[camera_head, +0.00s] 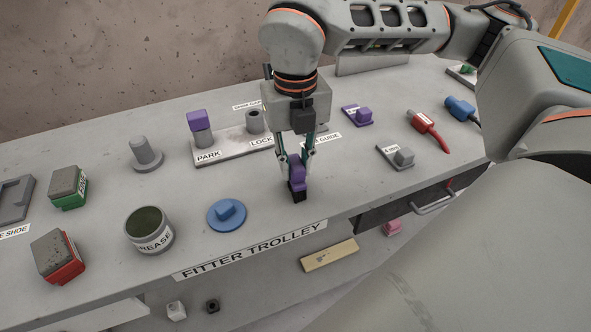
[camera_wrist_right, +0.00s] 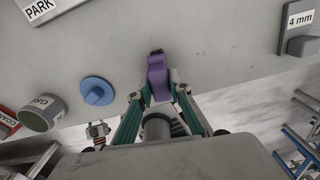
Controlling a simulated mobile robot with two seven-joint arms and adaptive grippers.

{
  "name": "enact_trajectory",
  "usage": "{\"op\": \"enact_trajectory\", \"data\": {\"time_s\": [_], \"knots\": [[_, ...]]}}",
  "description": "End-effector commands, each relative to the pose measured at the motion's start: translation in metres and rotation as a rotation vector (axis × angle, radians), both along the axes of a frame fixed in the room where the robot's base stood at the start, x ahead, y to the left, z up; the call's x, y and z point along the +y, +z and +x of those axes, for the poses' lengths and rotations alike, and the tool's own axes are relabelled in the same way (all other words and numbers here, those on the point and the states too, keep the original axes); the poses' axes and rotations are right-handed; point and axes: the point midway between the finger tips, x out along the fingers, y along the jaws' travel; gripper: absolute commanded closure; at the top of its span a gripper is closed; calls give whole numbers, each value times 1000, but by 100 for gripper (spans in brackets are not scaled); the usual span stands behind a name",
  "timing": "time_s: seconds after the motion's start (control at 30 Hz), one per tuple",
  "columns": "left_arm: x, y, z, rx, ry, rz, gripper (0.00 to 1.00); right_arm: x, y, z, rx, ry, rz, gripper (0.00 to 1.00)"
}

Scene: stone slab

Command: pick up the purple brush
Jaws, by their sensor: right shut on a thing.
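The purple brush (camera_head: 298,175) has a purple handle and a black lower end, and stands roughly upright near the front edge of the trolley top (camera_head: 255,180). My right gripper (camera_head: 297,163) comes down from above with its fingers on either side of the purple handle, shut on it. In the right wrist view the brush (camera_wrist_right: 158,77) sits between the fingertips of the right gripper (camera_wrist_right: 160,97). I cannot tell whether the black end touches the top. My left gripper is not seen in the head view.
A labelled plate with a purple-topped post (camera_head: 199,128) is behind. A grey block (camera_head: 403,157), red tool (camera_head: 424,125) and blue tool (camera_head: 459,108) lie to the right.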

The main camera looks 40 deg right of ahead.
Motion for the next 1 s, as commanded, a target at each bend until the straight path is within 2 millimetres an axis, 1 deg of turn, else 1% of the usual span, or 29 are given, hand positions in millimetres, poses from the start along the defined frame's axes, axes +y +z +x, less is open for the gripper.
{"op": "enact_trajectory", "data": {"time_s": [0.17, 0.27, 0.37, 0.47, 0.57, 0.7, 0.8, 0.9, 1.0], "knots": [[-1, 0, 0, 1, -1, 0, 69, 0, 8, 1, -2, 0, 0, 100], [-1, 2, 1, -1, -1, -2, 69, 0, 18, 1, -2, -2, 0, 100], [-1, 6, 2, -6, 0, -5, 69, 0, 35, 1, -6, -1, 1, 100], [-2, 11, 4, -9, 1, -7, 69, 0, 59, 1, -8, -2, 1, 100], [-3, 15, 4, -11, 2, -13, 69, 1, 87, 1, -10, -1, 1, 100], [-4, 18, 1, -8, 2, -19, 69, 0, 127, 1, -10, -2, 1, 100], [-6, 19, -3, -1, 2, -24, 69, 1, 151, 0, -7, -1, 1, 100], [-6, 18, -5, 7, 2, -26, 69, 0, 171, 0, -5, -1, 0, 100], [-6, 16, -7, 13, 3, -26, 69, 0, 185, 0, -3, -1, 0, 100]]}}
